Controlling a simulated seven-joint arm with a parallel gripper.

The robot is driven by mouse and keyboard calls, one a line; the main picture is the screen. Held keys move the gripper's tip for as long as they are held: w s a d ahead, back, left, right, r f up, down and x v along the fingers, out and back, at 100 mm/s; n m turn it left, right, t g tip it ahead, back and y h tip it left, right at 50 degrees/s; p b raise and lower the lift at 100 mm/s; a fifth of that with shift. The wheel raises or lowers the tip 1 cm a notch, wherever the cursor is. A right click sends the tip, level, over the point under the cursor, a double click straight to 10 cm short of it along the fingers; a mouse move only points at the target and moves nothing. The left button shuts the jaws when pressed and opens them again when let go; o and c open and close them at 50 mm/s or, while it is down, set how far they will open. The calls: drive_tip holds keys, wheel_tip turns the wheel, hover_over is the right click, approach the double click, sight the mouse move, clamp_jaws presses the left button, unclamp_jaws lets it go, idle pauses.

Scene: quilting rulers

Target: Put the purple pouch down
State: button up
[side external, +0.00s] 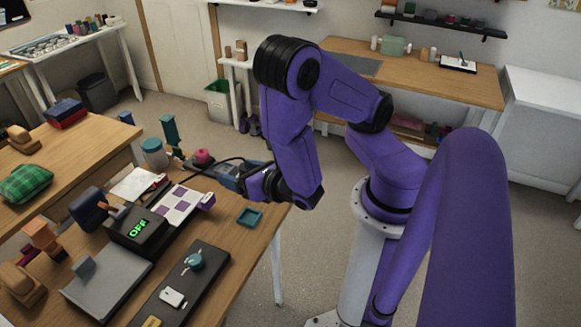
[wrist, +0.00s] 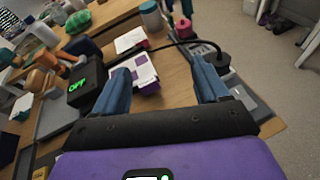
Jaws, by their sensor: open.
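My gripper (side external: 250,184) hangs above the right side of the wooden table in the side view. In the wrist view its two blue fingers are spread wide, with nothing held between the fingertips (wrist: 160,70). I cannot make out a purple pouch for certain in either view. A white and purple checked piece (side external: 182,205) lies flat on the table left of my gripper, with a purple part at its right end. It also shows between my fingers in the wrist view (wrist: 145,72), lying below them on the table. A dark blue upright item (side external: 88,209) stands further left.
A black box with a green OFF display (side external: 138,233) stands beside the checked piece. A grey plate (side external: 105,284) and a long black board (side external: 182,285) lie in front. A teal tray (side external: 249,217) sits near the right edge. A black cable runs behind.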

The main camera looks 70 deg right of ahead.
drive_tip(key=s+d+r+m+g+h, duration=0.5)
drive_tip(key=s+d+r+m+g, duration=0.15)
drive_tip(key=m, duration=0.55)
drive_tip(key=s+a+r+m+g+y, duration=0.4)
drive_tip(key=s+a+m+g+y, duration=0.3)
drive_tip(key=s+a+y, duration=0.1)
drive_tip(key=shift+s+a+r+y, duration=0.25)
drive_tip(key=shift+s+r+y, duration=0.25)
drive_tip(key=shift+s, duration=0.7)
